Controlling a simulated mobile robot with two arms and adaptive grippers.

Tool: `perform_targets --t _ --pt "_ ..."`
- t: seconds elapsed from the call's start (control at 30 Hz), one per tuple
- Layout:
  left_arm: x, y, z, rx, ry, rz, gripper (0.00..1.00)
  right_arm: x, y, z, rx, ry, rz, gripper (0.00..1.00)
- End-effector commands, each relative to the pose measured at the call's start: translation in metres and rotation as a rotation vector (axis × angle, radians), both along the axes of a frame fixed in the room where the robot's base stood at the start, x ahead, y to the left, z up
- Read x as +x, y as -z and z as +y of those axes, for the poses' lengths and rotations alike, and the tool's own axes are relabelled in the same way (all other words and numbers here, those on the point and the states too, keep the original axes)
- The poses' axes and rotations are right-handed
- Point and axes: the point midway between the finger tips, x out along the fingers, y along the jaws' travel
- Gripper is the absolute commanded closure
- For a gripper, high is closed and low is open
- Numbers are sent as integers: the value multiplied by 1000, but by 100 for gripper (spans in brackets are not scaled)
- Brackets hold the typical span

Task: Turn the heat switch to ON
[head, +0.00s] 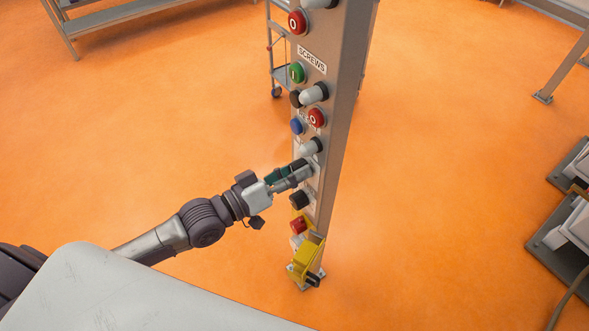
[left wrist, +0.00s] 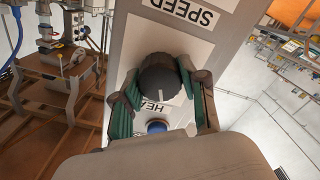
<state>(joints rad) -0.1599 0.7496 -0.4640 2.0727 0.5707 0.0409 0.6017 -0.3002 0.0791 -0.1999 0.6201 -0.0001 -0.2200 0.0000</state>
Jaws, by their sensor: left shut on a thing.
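The heat switch is a round black knob (left wrist: 160,76) on the grey panel, seen close up in the left wrist view. A white label beside it shows the letters "HEA"; the rest is covered. A short white line on the knob points toward the bottom of that view. My left gripper (left wrist: 158,90) is shut on the knob, with one green-padded finger on each side. In the head view my left gripper (head: 304,168) is against the front of the control column, and it hides the knob there. My right gripper is in neither view.
The tall control column (head: 343,90) carries several buttons and knobs, including a grey knob (head: 310,146) just above my gripper and a black knob (head: 301,199) below it. A red button (head: 298,224) and a yellow bracket (head: 306,256) are lower. Open orange floor surrounds it.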

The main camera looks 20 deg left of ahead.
Motion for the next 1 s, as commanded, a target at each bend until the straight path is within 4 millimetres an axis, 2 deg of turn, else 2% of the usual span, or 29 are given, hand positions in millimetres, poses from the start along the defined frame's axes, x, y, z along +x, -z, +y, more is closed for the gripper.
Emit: perform_targets --t 0.5,1.0 --pt "0 -2 0 361 0 -283 92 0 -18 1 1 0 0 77" --pt "0 -2 -1 663 -1 -519 92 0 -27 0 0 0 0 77"
